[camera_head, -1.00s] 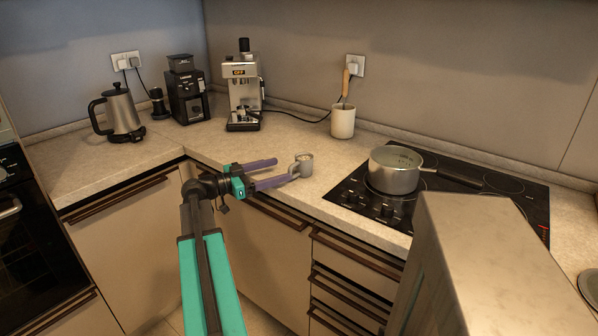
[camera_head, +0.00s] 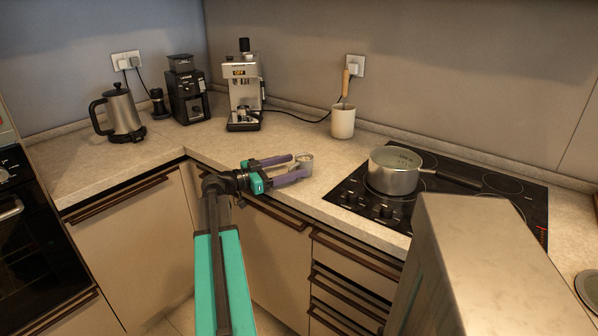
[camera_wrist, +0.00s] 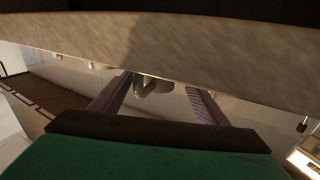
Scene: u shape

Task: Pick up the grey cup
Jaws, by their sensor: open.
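The grey cup (camera_head: 305,162) is small and stands upright on the counter near its front edge, left of the stove. My gripper (camera_head: 301,165) is open and level with the counter. Its two purple fingers point right, with their tips at the cup, one on the far side and one on the near side. The near finger hides part of the cup. In the wrist view the cup (camera_wrist: 152,86) shows between the fingers, its handle towards me. I cannot tell whether either finger touches it.
A metal pot (camera_head: 393,172) sits on the black stove (camera_head: 345,190) to the right. A white utensil holder (camera_head: 342,122) stands behind the cup. The coffee machine (camera_head: 243,90), grinder (camera_head: 187,95) and kettle (camera_head: 121,112) are at the back left. The counter (camera_head: 225,150) around the cup is clear.

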